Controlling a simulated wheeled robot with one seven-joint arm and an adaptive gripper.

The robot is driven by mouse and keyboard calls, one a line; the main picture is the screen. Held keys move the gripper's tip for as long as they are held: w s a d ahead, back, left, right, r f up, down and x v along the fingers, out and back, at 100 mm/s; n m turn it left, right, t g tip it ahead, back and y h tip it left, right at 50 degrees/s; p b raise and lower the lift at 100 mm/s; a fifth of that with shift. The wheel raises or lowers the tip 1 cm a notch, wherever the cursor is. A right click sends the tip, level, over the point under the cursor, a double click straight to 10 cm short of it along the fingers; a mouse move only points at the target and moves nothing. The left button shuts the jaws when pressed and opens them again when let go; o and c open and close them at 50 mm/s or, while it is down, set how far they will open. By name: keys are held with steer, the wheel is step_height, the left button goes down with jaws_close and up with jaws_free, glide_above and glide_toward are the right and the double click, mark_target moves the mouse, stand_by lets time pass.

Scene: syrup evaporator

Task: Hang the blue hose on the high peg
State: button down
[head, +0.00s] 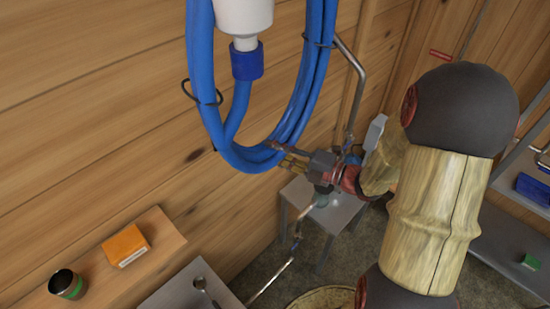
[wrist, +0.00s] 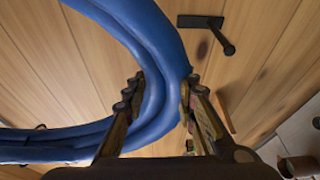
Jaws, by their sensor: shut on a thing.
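The blue hose (head: 203,60) is a large coil near the plank wall, bound with dark ties. Its top runs out of the head view. A white cylindrical fitting (head: 244,15) with a blue collar hangs inside the loop, joined to a hose end. My gripper (head: 277,156) is at the lower right of the coil, shut on its strands. In the wrist view the hose (wrist: 152,60) passes between both fingers (wrist: 160,97). A dark peg (wrist: 217,32) on a wall plate shows beyond the hose, apart from it. I cannot tell whether it is the high peg.
A metal pipe (head: 352,75) stands right of the coil. Below are a grey stand (head: 343,215), an orange box (head: 125,245) and a dark green-banded can (head: 67,284) on a wooden shelf. A blue box (head: 534,189) and green block (head: 532,262) sit at right.

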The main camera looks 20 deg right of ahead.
step_height(320, 180, up, 11)
steer(key=shift+s+r, duration=0.15)
steer(key=shift+s, duration=0.05)
stand_by(0.5)
steer(key=shift+w, duration=0.1)
steer(key=shift+w+a, duration=0.4)
steer(key=shift+w, duration=0.5)
steer(key=shift+w+a, duration=0.35)
steer(key=shift+w, duration=0.6)
steer(key=shift+w+a, duration=0.4)
steer(key=shift+w, duration=0.5)
steer(key=w+a, duration=0.2)
steer(key=w, duration=0.5)
steer(key=w+a, duration=0.3)
steer(key=w, duration=0.3)
steer(key=shift+w+a, duration=0.3)
steer(key=shift+w, duration=0.05)
steer(key=shift+f, duration=0.2)
